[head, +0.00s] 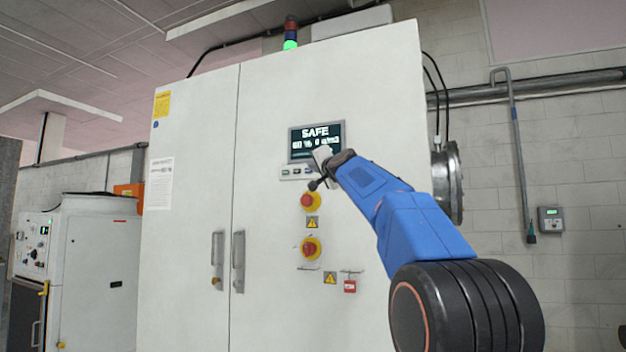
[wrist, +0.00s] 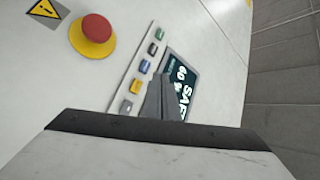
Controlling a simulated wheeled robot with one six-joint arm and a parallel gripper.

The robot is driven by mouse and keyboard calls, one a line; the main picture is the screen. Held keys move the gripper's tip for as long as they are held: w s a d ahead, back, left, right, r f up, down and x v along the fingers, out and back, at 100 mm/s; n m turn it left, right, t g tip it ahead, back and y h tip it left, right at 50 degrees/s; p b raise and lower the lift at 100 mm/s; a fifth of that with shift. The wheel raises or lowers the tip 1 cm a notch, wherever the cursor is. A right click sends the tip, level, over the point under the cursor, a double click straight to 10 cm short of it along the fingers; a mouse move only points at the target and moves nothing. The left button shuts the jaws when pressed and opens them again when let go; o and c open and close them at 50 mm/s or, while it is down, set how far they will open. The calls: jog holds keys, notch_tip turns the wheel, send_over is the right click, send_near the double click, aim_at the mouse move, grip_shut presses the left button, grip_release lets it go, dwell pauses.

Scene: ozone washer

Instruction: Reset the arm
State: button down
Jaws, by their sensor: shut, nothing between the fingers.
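My gripper (wrist: 160,98) is shut and empty in the wrist view. It is in front of the white cabinet (head: 190,180), near its control panel. The display (head: 316,141) reads SAFE and shows also in the wrist view (wrist: 184,88), partly hidden by my fingers. A row of small coloured buttons (wrist: 142,66) lies beside the fingertips; I cannot tell whether they touch. A red mushroom button on a yellow base (head: 308,201) is below the display; it also shows in the wrist view (wrist: 95,33). In the head view my blue arm reaches up from the lower right.
A stack light (head: 290,42) on the cabinet top glows green. A rotary switch (head: 311,248) and two door handles (head: 238,262) sit lower on the front. A smaller white machine (head: 95,270) stands at left. Pipes run along the right wall.

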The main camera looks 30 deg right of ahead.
jog(key=s+a+f+n+g+y, duration=0.1)
jog(key=s+a+f+n+g, duration=0.1)
jog(key=s+a+f, duration=0.6)
jog(key=s+a+f+n+g+y, duration=0.2)
jog(key=s+a+f+n+g, duration=0.15)
jog(key=f, duration=0.95)
jog(key=s+a+f+n+g+y, duration=0.1)
jog(key=s+a+f+n+g, duration=0.1)
jog(key=s+a+f, duration=0.6)
jog(key=s+f+n+g, duration=0.2)
jog(key=s+f, duration=0.8)
jog(key=f, duration=0.3)
jog(key=s+a+f+n+g, duration=0.1)
jog(key=s+f+g, duration=0.2)
jog(key=s+f, duration=0.7)
jog(key=s+f+n+g+h, duration=0.1)
jog(key=s+f+n+g, duration=0.1)
jog(key=s+f, duration=0.8)
notch_tip(320, 180, down, 8)
jog(key=shift+s+a+r+n+g, duration=0.1)
jog(key=shift+s+a+n+g, duration=0.3)
jog(key=shift+g, duration=0.15)
